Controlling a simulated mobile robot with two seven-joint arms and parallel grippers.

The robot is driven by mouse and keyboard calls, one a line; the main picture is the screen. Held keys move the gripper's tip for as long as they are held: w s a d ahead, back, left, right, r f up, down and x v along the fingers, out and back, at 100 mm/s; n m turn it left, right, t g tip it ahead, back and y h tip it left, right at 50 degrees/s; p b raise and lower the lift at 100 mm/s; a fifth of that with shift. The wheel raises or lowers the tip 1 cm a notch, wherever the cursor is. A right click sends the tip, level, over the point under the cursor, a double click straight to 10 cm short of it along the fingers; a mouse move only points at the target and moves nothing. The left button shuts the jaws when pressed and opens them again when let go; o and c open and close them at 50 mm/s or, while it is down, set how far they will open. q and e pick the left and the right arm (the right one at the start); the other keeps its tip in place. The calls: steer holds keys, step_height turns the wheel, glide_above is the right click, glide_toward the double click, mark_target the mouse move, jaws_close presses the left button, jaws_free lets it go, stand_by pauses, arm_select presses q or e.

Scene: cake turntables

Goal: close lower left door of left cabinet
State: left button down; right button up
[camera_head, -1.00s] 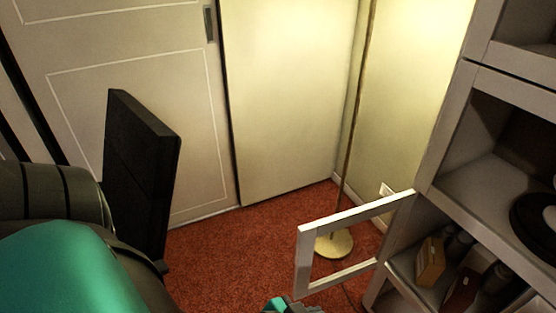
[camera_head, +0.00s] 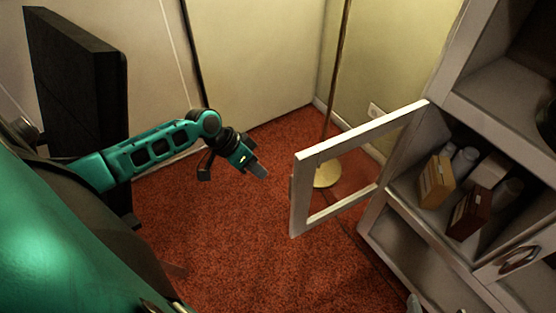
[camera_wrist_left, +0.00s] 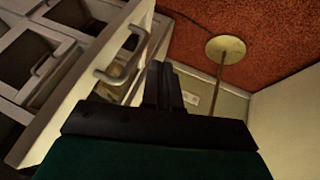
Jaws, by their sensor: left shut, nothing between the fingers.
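The lower left cabinet door (camera_head: 300,190), a white frame around an open or glass middle, stands swung out from the white cabinet (camera_head: 405,225). My left gripper (camera_head: 260,172) is shut and empty, a little left of the door's free edge and apart from it. In the left wrist view the gripper (camera_wrist_left: 165,85) points past a white door with a handle (camera_wrist_left: 122,62); whether it touches there I cannot tell. The right gripper is not in view.
A floor lamp base (camera_head: 327,175) stands on the red carpet behind the door. Small boxes (camera_head: 436,182) and jars sit on the cabinet shelf. A black panel (camera_head: 80,85) stands at the left. The carpet (camera_head: 225,235) in front is clear.

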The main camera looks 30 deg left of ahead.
arm_select(q)
steer(key=w+a+r+h+b, duration=0.1)
steer(key=w+a+r+b, duration=0.1)
steer(key=a+r, duration=0.25)
steer(key=w+d+f+g+b, duration=0.1)
steer(key=d+f+b, duration=0.1)
steer(key=d+f, duration=0.6)
steer(key=shift+w+d+h, duration=0.25)
steer(key=shift+d+h, duration=0.05)
steer(key=shift+d, duration=0.25)
steer(key=shift+d, duration=0.1)
